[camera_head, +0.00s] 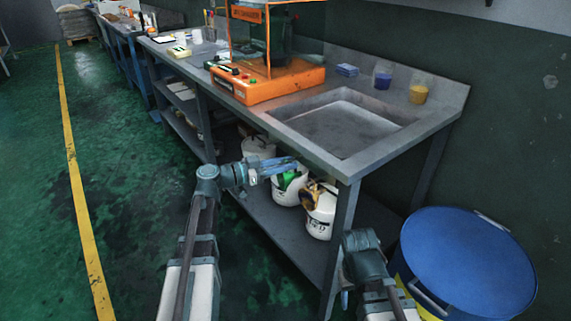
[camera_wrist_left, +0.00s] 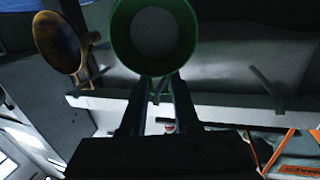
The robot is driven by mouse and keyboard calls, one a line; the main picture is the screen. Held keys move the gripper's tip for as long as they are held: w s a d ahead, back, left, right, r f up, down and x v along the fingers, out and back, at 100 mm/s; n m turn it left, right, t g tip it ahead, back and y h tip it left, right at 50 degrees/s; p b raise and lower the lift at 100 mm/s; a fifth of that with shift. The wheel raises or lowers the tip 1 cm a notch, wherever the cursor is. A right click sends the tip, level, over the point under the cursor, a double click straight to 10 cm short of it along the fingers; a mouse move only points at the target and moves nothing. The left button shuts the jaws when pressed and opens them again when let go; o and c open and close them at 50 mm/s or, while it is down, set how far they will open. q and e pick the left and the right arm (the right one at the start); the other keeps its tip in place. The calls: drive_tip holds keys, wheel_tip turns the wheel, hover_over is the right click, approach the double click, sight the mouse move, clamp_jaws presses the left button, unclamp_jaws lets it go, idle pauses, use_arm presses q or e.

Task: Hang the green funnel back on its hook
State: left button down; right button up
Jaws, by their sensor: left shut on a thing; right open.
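My left gripper (camera_head: 284,165) is shut on the green funnel (camera_head: 290,180), below the front edge of the bench (camera_head: 291,143). The left wrist view shows the green funnel (camera_wrist_left: 187,40) as a round ring at the ends of the gripper's two fingers (camera_wrist_left: 158,105). An amber funnel (camera_wrist_left: 60,42) is beside it on the left, apart from it. A thin bare peg (camera_wrist_left: 268,80) sticks out to its right; it looks like a hook. My right gripper (camera_head: 346,298) is open at the lower middle, near the bench's front leg, and mostly hidden by its wrist.
White buckets (camera_head: 322,218) stand on the lower shelf (camera_head: 285,228) behind the funnel. A blue-lidded drum (camera_head: 467,262) stands right of the bench. An orange machine (camera_head: 268,84), a sink basin (camera_head: 340,125) and beakers (camera_head: 418,94) are on top. The green floor at left is clear.

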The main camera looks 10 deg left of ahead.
use_arm(q)
drive_tip(key=c, duration=0.6)
unclamp_jaws()
drive_tip(key=shift+o, duration=0.2)
drive_tip(key=v, duration=1.3)
drive_tip(key=shift+s+a, duration=0.25)
drive_tip(key=shift+a, duration=0.05)
